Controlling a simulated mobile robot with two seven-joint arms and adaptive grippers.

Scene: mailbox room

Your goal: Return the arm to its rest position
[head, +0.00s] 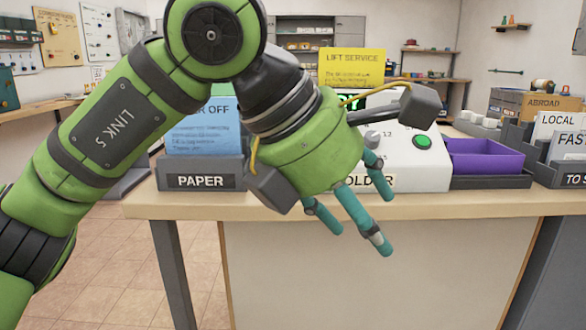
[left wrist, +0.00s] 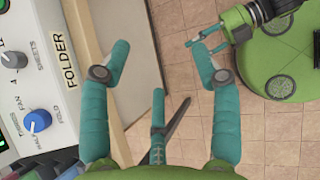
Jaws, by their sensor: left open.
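My left arm (head: 112,118) reaches in from the left across the head view. Its left gripper (head: 362,222) hangs in front of the counter's front edge, with the teal fingers spread and pointing down to the right. In the left wrist view the left gripper (left wrist: 160,72) is open, with nothing between its fingers. My right gripper (left wrist: 212,40) shows small at the upper right of the left wrist view, beside my round green base (left wrist: 282,55).
The counter (head: 480,207) lies close behind the left gripper. On it stand a white folder machine (head: 420,170), a paper tray (head: 200,178) with a blue sign (head: 203,130), a purple tray (head: 484,158) and a sorter (head: 560,125). Tiled floor (left wrist: 180,60) is clear below.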

